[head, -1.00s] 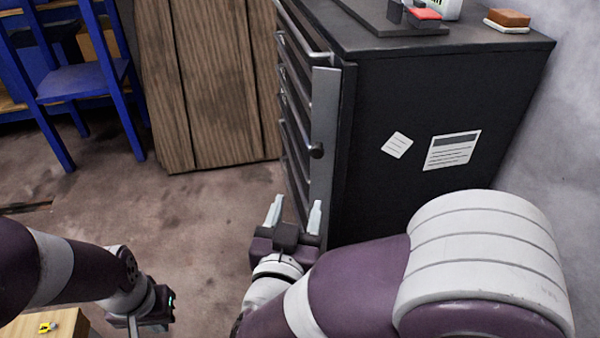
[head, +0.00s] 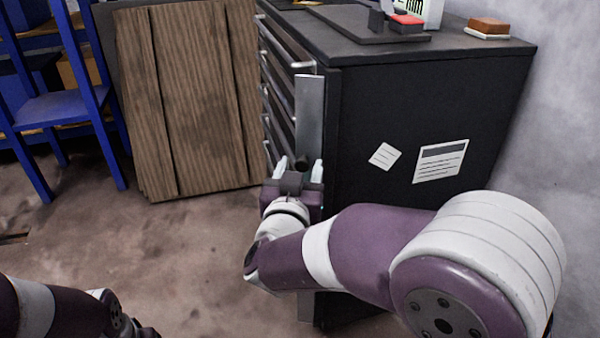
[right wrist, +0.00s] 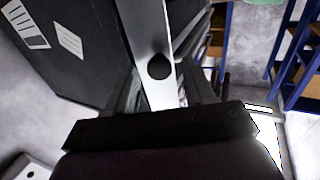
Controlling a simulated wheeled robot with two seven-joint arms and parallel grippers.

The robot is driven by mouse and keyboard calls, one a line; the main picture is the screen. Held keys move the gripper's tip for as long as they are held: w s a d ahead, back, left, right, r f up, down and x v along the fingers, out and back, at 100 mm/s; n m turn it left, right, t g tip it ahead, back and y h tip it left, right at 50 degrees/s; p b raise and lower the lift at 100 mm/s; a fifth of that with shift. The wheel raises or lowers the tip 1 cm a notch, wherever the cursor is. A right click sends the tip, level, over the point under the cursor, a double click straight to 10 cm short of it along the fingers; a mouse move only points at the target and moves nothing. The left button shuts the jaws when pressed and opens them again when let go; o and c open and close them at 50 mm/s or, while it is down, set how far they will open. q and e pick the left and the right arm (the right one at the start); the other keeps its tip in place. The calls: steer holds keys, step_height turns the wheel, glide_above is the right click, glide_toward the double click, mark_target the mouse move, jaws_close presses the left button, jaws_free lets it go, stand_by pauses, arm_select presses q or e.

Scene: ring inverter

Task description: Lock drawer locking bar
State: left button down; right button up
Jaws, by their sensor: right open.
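The locking bar (head: 310,112) is a long upright metal strip along the front right edge of the dark drawer cabinet (head: 400,115). A round dark knob (head: 302,163) sits on it. My right gripper (head: 300,168) is open and empty at knob height, its fingers pointing at the bar. In the right wrist view, the bar (right wrist: 148,38) and its knob (right wrist: 159,66) lie between the open fingers, with no clear contact. I cannot tell whether the bar is fully flush with the drawer fronts. Only my left forearm shows at the bottom left; its fingers are out of frame.
Drawer handles (head: 302,65) stick out left of the bar. A brown block (head: 489,25) and other small items rest on the cabinet top. The floor (head: 170,255) in front is open.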

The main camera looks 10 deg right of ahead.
mark_target(299, 153)
jaws_close()
steer(key=shift+a+r+h+p, duration=0.1)
steer(key=shift+h+p, duration=0.2)
steer(key=shift+p, duration=0.2)
steer(key=w+m+g+h+p, duration=0.1)
steer(key=m+g+h+p, duration=0.1)
steer(key=p, duration=0.2)
steer(key=w+m+g+h+p, duration=0.1)
steer(key=m+g+h+p, duration=0.2)
steer(key=w+a+m+g+h+p, duration=0.1)
steer(key=m+g+h+p, duration=0.1)
steer(key=h+p, duration=0.1)
steer(key=shift+w+a+r+g+p, duration=0.1)
steer(key=shift+w+r+g+p, duration=0.15)
steer(key=shift+p, duration=0.55)
steer(key=shift+w+d+f+m+g+h+p, duration=0.1)
steer(key=shift+w+m+g+h+p, duration=0.35)
steer(key=shift+m+g, duration=0.75)
steer(key=shift+w+d+f+m+g+h+p, duration=0.15)
steer(key=shift+w+m+g+h+p, duration=0.45)
steer(key=shift+g, duration=1.05)
steer(key=shift+w+d+f+m+g+h+p, duration=0.15)
steer(key=shift+w+m+g, duration=0.1)
steer(key=shift+m+g, duration=1.05)
steer(key=shift+r, duration=0.1)
jaws_free()
steer(key=shift+w, duration=0.1)
